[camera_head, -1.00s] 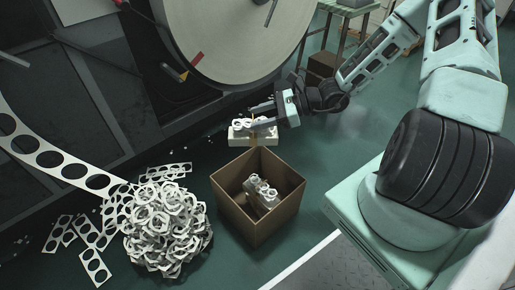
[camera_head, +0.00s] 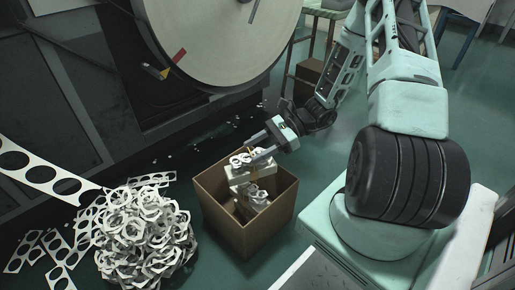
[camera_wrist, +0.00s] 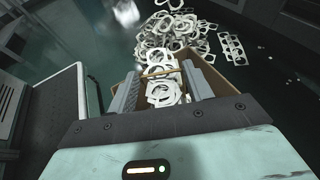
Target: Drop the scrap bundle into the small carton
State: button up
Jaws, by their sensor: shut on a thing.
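My gripper (camera_head: 256,148) is shut on a pale scrap bundle (camera_head: 238,173) of stacked punched strips with a tan band. The held bundle hangs over the opening of the small brown carton (camera_head: 238,230), near its far side. In the wrist view the bundle (camera_wrist: 162,85) sits between my two grey fingers (camera_wrist: 160,88), and the carton's rim (camera_wrist: 220,77) shows beyond it. Another bundle (camera_head: 257,197) lies inside the carton, below the held one. My gripper and the held bundle hide part of the carton's inside.
A large heap of loose scrap rings (camera_head: 146,238) lies on the floor left of the carton. Flat punched strips (camera_head: 60,250) lie beside it. A large pale disc (camera_head: 220,40) on a dark machine stands behind.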

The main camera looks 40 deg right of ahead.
jog(key=shift+f, duration=0.5)
jog(key=o, duration=1.4)
jog(key=shift+o, duration=0.2)
jog(key=p+v, duration=0.8)
jog(key=v, duration=0.9)
jog(key=shift+d, duration=0.25)
jog(key=shift+r, duration=0.1)
